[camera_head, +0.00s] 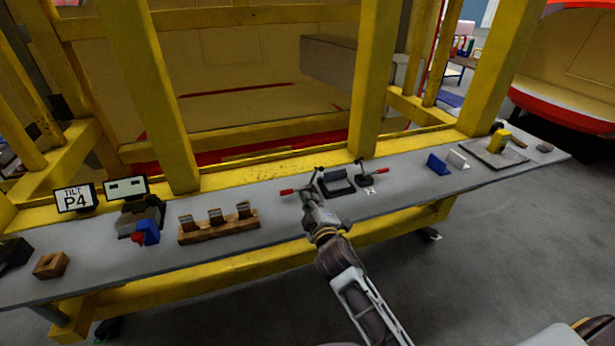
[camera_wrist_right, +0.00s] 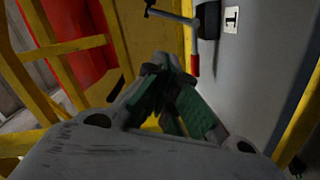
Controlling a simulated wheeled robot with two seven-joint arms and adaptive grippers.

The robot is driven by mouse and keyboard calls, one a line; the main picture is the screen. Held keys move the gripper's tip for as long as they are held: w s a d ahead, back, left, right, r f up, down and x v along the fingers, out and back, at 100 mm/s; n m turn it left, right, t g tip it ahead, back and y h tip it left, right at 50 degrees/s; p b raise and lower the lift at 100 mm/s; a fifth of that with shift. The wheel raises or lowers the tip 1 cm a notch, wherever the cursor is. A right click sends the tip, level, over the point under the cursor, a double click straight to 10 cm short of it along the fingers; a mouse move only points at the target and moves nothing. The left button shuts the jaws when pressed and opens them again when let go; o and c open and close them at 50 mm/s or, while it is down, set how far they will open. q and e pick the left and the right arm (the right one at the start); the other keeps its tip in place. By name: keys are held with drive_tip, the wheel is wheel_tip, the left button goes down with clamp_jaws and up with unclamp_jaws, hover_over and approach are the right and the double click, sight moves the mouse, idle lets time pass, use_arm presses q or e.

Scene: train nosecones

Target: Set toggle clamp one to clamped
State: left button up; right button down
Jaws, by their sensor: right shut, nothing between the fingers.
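My left gripper is not in view.
A second clamp with a red handle (camera_head: 383,171) stands to the right, by a label marked 2 (camera_head: 370,190). A wooden rack (camera_head: 218,232) stands left on the grey bench (camera_head: 100,278). Yellow posts (camera_head: 374,80) rise behind. Blue and white blocks (camera_head: 437,164) stand right.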

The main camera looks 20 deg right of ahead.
drive_tip(key=shift+w+a+r+n+t, duration=0.3)
drive_tip(key=shift+a+r+n, duration=0.15)
drive_tip(key=shift+r, duration=0.2)
drive_tip(key=shift+w, duration=0.15)
drive_tip(key=w+d+f+p, duration=0.1)
drive_tip(key=w+d+p, duration=0.1)
drive_tip(key=w, duration=0.8)
drive_tip(key=shift+w+d+f, duration=0.3)
drive_tip(key=shift+d+f, duration=0.05)
drive_tip(key=shift+d, duration=0.55)
drive_tip(key=shift+w, duration=0.1)
